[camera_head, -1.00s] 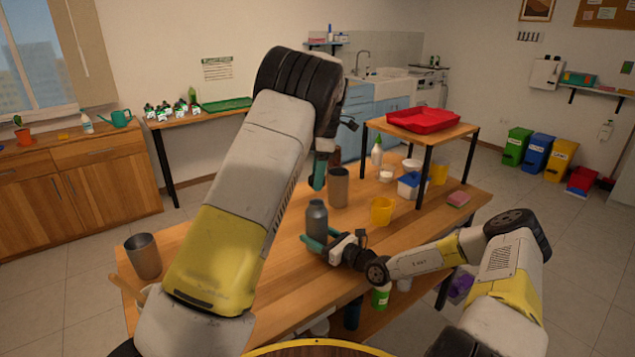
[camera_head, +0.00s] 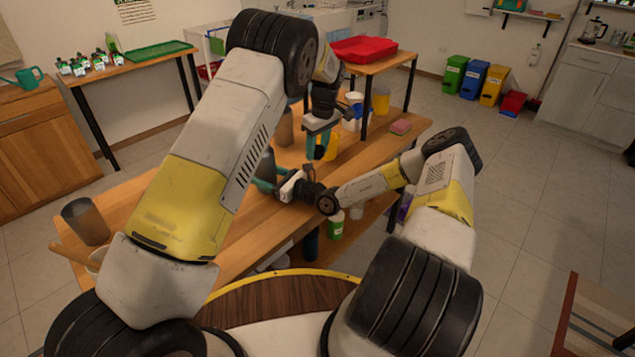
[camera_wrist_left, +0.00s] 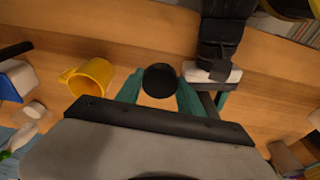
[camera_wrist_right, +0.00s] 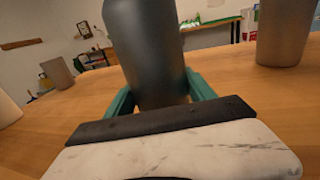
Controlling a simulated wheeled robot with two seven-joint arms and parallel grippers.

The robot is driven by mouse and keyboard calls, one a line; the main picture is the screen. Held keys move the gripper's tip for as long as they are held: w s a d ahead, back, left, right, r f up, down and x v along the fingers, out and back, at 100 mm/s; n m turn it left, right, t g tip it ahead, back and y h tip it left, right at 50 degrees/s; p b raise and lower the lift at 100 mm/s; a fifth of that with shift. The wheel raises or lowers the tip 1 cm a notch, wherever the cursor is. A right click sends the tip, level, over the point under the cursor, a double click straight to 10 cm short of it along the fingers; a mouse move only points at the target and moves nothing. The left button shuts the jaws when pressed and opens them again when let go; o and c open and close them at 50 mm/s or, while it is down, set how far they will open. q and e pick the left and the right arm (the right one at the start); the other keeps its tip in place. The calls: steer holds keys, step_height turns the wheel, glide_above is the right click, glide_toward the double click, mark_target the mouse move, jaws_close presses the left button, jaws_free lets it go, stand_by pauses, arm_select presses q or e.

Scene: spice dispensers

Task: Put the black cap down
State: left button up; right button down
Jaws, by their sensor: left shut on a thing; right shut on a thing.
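The black cap (camera_wrist_left: 160,80) is between the teal fingers of my left gripper (camera_wrist_left: 158,95) in the left wrist view, above the wooden table (camera_wrist_left: 150,132). In the head view my left gripper (camera_head: 317,145) is over the table, to the right of my right gripper (camera_head: 268,186); the cap is not clear there. My right gripper is shut on a dark grey bottle (camera_wrist_right: 148,50), also partly visible in the head view (camera_head: 266,166) behind my left arm. The bottle stands upright; its top is outside the right wrist view.
A yellow mug (camera_wrist_left: 92,78) is beside the cap in the left wrist view. A grey metal cup (camera_wrist_right: 283,32) stands right of the bottle. A raised shelf with a red tray (camera_head: 362,49) is at the back right. A pink sponge (camera_head: 401,127) lies near the right edge.

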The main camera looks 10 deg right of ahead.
arm_select(q)
steer(key=f, duration=1)
steer(key=shift+s+d+f, duration=0.1)
steer(key=shift+d+f, duration=0.05)
steer(key=shift+d, duration=0.1)
steer(key=shift+f, duration=0.15)
steer(key=o, duration=1)
